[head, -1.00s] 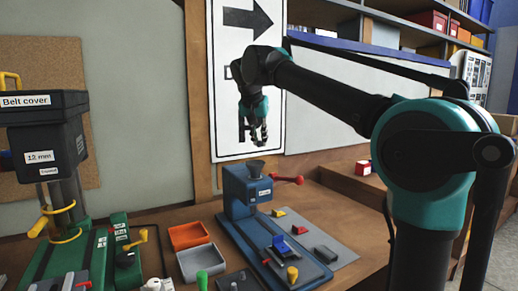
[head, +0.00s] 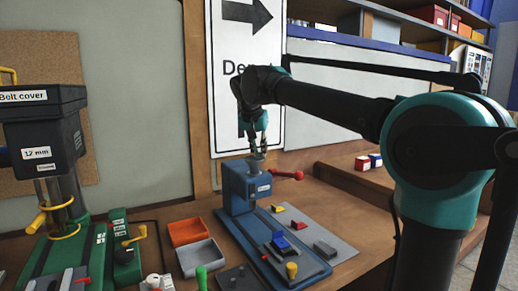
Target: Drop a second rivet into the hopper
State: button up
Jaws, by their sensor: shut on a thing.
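The hopper (head: 256,162) is a small grey funnel on top of a blue bench press (head: 243,190) with a red handle. My gripper (head: 259,150) points down just above the hopper, its fingertips close to the funnel's mouth. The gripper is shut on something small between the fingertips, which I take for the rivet. The rivet itself is too small and hidden to make out. I cannot tell whether the fingertips touch the funnel's rim.
An orange tray (head: 187,232) and a grey tray (head: 201,257) lie left of the press. A grey plate (head: 313,233) with small coloured parts lies at its right. A green drill-like machine (head: 68,215) stands at the left. A road sign (head: 238,90) leans behind.

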jog(key=o, duration=0.8)
jog(key=shift+o, duration=0.2)
jog(key=shift+r, duration=0.1)
jog(key=v, duration=1.1)
jog(key=shift+s+r, duration=0.3)
